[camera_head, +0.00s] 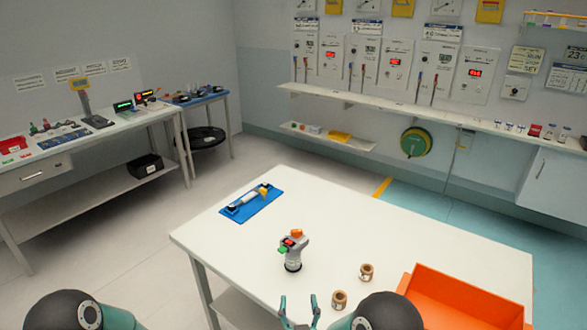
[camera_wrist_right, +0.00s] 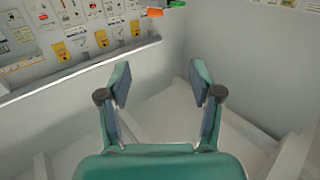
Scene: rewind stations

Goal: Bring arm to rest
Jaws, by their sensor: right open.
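My right gripper (camera_head: 299,312) is at the bottom middle of the head view, with its two teal fingers apart and nothing between them. My right arm (camera_head: 385,312) comes in from the bottom edge. My left arm (camera_head: 75,312) shows only in part at the bottom left, and its gripper is out of the frame.
A white table (camera_head: 400,225) carries a grey device with orange and green parts (camera_head: 293,252), two brown rolls (camera_head: 366,272), a blue mat (camera_head: 240,211) with a tool, and an orange bin (camera_head: 420,280). Side benches (camera_head: 60,160) stand left; a wall shelf (camera_head: 350,97) runs behind.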

